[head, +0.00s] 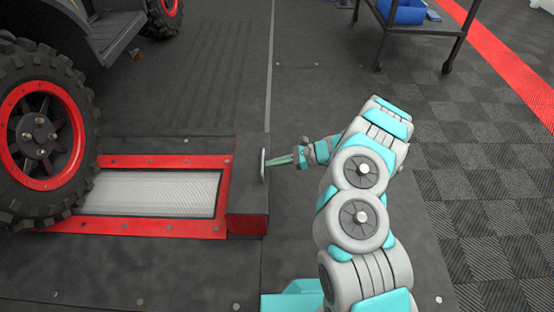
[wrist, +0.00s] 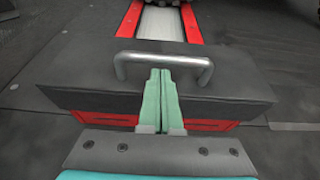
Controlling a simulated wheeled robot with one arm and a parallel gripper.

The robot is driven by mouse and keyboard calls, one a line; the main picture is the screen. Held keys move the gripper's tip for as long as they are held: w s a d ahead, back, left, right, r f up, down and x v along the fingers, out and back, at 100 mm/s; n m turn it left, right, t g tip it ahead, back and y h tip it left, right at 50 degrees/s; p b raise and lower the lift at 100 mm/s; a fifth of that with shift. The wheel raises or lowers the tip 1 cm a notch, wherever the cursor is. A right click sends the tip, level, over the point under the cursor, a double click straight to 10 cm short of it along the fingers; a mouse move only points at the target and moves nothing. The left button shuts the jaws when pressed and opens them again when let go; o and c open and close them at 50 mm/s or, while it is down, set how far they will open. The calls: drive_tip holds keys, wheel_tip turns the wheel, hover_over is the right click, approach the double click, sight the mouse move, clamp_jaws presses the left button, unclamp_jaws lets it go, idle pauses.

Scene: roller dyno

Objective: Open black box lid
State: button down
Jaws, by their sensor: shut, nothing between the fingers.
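The black box (head: 249,190) sits at the right end of the red-framed roller bed, and its lid (wrist: 230,82) looks closed. A silver bar handle (head: 263,166) is on the box; it also shows in the wrist view (wrist: 190,60). My gripper (head: 272,163) reaches in from the right, with its tips at the handle. In the wrist view my gripper's green fingers (wrist: 160,75) are together with nothing between them, and their tips overlap the handle bar's middle. I cannot tell whether they touch it. A red strip (wrist: 205,125) shows below the lid's near edge.
A vehicle's black tyre with a red rim (head: 40,140) stands on the left by the ribbed roller (head: 150,193). A wheeled cart (head: 415,30) with a blue bin (head: 403,10) stands at the back right. The floor right of my arm is clear.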

sight(258, 169)
drive_tip(key=shift+r, duration=0.1)
drive_tip(key=shift+a+r+h+p, duration=0.2)
drive_tip(key=shift+r+h+p, duration=0.2)
drive_tip(key=shift+r+p, duration=0.35)
drive_tip(key=shift+a+r+h+p, duration=0.15)
drive_tip(key=shift+r+h+p, duration=0.3)
drive_tip(key=shift+p, duration=0.4)
drive_tip(key=r+h+p, duration=0.1)
drive_tip(key=p, duration=0.1)
drive_tip(key=a+r+h+p, duration=0.1)
drive_tip(key=r, duration=0.1)
drive_tip(key=shift+a+r+p, duration=0.1)
drive_tip(key=shift+a+p, duration=0.1)
drive_tip(key=shift+p, duration=0.2)
drive_tip(key=a+r+h+p, duration=0.1)
drive_tip(key=r+h+p, duration=0.1)
drive_tip(key=p, duration=0.1)
drive_tip(key=shift+w+a, duration=0.1)
drive_tip(key=shift+a, duration=0.3)
drive_tip(key=a+r+p, duration=0.3)
drive_tip(key=a+r, duration=0.1)
drive_tip(key=a, duration=0.9)
drive_tip(key=shift+w, duration=0.15)
